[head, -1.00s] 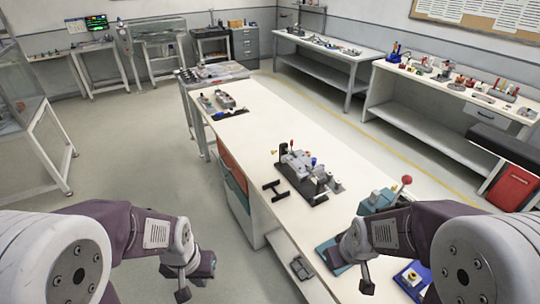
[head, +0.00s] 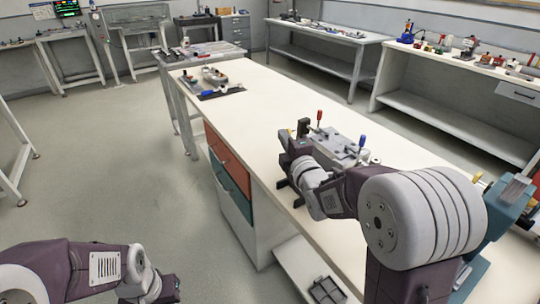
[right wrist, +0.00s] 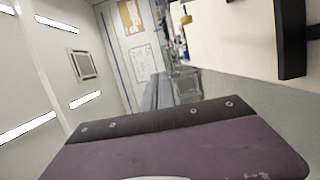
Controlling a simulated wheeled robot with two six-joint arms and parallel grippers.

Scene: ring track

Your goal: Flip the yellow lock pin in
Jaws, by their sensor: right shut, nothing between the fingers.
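The grey lock fixture (head: 345,148) stands on the white bench, with a red-tipped lever (head: 319,116), a blue-tipped lever (head: 362,141) and a black post (head: 303,128). My right gripper (head: 284,138) is shut and empty at the fixture's left end, and its wrist covers the fixture's front. I cannot make out the yellow lock pin in the head view. A small yellow knob (right wrist: 186,20), likely the pin, shows at the top of the right wrist view, apart from my gripper's body. My left gripper (head: 166,291) hangs low at the left, clear of the bench; its fingers are unclear.
The white bench top (head: 260,105) is clear behind the fixture. A dark tray with parts (head: 215,85) lies at its far end. A black bar (right wrist: 290,38) stands close at the right of the wrist view. Drawers (head: 228,165) fill the bench's left side.

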